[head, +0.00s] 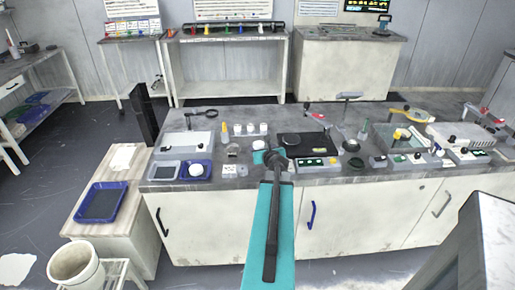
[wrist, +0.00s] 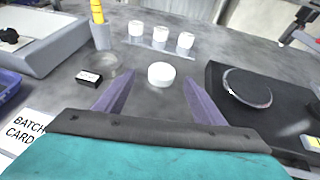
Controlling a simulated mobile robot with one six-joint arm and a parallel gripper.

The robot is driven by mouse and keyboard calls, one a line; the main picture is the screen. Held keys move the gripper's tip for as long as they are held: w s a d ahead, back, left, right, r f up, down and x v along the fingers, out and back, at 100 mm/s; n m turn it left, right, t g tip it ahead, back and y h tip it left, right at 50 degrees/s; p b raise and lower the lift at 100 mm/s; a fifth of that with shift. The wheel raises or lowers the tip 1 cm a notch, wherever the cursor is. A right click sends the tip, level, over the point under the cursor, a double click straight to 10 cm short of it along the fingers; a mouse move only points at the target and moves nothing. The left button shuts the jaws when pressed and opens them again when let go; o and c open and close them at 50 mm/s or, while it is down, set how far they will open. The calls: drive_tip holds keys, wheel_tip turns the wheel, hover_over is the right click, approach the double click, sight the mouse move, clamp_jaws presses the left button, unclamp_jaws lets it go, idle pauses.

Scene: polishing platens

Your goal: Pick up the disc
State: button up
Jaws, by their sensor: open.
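A small white round disc-like piece (wrist: 161,74) stands on the grey bench top, between and just beyond the fingertips of my gripper (wrist: 159,80) in the wrist view. The two purple fingers are apart, with nothing held. I cannot tell how high they are above the bench. In the head view the white piece (head: 259,145) shows just past my gripper (head: 270,155), which is partly hidden by my arm. A dark round plate with a shiny rim (wrist: 247,86) lies on a black unit to the right. I cannot tell for certain which is the task's disc.
Three white cups (wrist: 161,34) stand in a row behind the white piece. A clear dish (wrist: 102,64), a small black block (wrist: 89,78) and a yellow-topped holder (wrist: 98,22) are on the left. A blue tray (head: 196,178) holds another white round piece. The bench right side is crowded.

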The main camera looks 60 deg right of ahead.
sight(259, 144)
drive_tip(key=shift+d, duration=0.1)
idle(0.3)
drive_tip(key=shift+x, duration=2.6)
drive_tip(key=shift+s+f, duration=0.1)
drive_tip(key=shift+s, duration=0.1)
drive_tip(key=c, duration=1.2)
wheel_tip(259, 144, up, 10)
drive_tip(key=shift+p, duration=1.25)
